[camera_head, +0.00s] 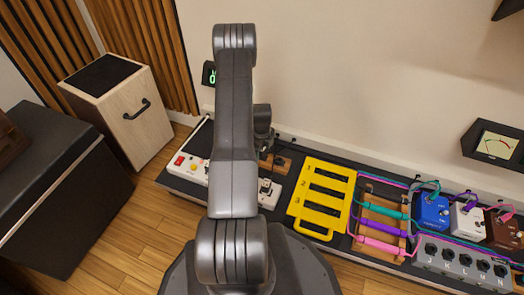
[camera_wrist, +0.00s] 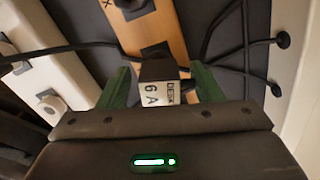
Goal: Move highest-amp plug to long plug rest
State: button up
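In the wrist view, a black plug (camera_wrist: 158,70) with a white label reading "6 A" and what looks like "DESK" sits at the near end of a wooden bar (camera_wrist: 170,35). My gripper (camera_wrist: 160,72) is open, with one green finger on each side of this plug and a small gap showing on both sides. In the head view, a wooden piece (camera_head: 282,162) shows beside my arm, which hides my gripper. Which rest is the long one I cannot tell.
A white power strip (camera_head: 187,165) with a red switch lies left of my arm. White strips (camera_wrist: 45,75) also show in the wrist view. Black cables (camera_wrist: 235,45) run beside the plug. A yellow numbered rack (camera_head: 325,195), a wooden cable rack (camera_head: 378,225) and pedals (camera_head: 432,212) stand right.

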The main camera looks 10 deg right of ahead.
notch_tip(320, 180, up, 14)
jog(key=p, duration=0.5)
jog(key=shift+f, duration=0.15)
dwell(0.3)
notch_tip(320, 180, down, 14)
jog(key=b, duration=0.5)
jog(key=shift+r+p, duration=0.5)
jog(key=shift+r, duration=0.55)
